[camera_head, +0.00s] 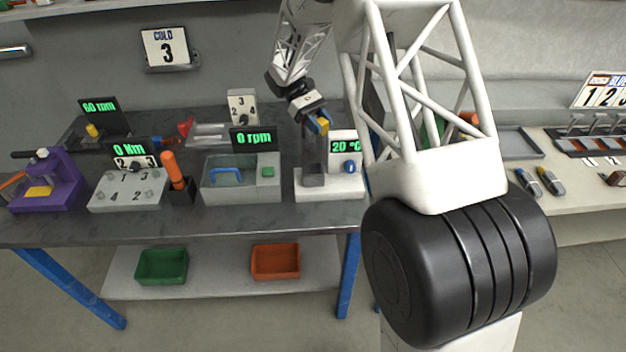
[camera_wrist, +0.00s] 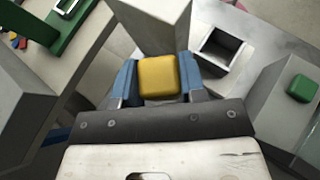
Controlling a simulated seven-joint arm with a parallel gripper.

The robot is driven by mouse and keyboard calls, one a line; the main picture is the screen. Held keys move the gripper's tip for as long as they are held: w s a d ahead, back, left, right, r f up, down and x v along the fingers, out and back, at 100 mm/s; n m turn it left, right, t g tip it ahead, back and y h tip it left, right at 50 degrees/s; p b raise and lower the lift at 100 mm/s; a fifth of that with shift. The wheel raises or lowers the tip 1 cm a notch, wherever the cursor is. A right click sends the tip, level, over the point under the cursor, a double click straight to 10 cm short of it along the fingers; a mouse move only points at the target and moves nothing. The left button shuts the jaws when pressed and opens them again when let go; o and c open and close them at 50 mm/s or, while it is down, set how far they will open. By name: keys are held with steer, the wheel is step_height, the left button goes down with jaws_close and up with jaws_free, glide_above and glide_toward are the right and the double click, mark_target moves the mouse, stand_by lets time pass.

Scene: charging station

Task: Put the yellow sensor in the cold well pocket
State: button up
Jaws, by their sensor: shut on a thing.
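My gripper (camera_head: 318,122) is shut on the yellow sensor (camera_wrist: 158,76), which sits between its blue fingers in the wrist view. In the head view the sensor (camera_head: 323,127) is held in the air above the station with the "20 °C" display (camera_head: 345,147). That station has a white base (camera_head: 335,191), a grey block and a blue knob (camera_head: 350,167). In the wrist view a square open pocket (camera_wrist: 218,50) lies beyond and to the right of the sensor, apart from it. I cannot tell for certain that this is the cold well pocket. The sensor's underside is hidden.
A tall grey block (camera_wrist: 155,22) stands close beyond the fingers in the wrist view. A grey box with a green button (camera_head: 267,171) and blue handle is left of the station. My arm covers the bench right of the station.

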steer(key=n+t+h, duration=0.1)
steer(key=r+n+t+h, duration=0.1)
steer(key=n+t, duration=0.1)
steer(key=shift+w+a+r+n+h, duration=0.1)
steer(key=shift+a+r+n+h, duration=0.2)
steer(key=shift+r+n+h, duration=0.1)
steer(key=shift+a+r+n+t+h, duration=0.1)
steer(key=shift+r+n+t+h, duration=0.2)
steer(key=shift+n+t, duration=0.4)
steer(key=shift+s+a+r+n+t+h, duration=0.1)
steer(key=shift+s+r+n+t+h, duration=0.15)
steer(key=shift+n+t, duration=0.25)
steer(key=shift+s+a+r+n+t+h, duration=0.1)
steer(key=shift+s+r+n+t+h, duration=0.1)
steer(key=shift+s+n+t, duration=0.25)
steer(key=s+a+r+n+t, duration=0.2)
steer(key=s+r+n+t, duration=0.1)
steer(key=s+n+t, duration=0.4)
steer(key=shift+s+r+n+t+y, duration=0.35)
steer(key=shift+s+t, duration=0.2)
steer(key=shift+s, duration=0.45)
steer(key=shift+f, duration=0.1)
steer(key=shift+f, duration=3.05)
steer(key=shift+f, duration=0.15)
steer(key=shift+f, duration=1.75)
steer(key=shift+f, duration=0.1)
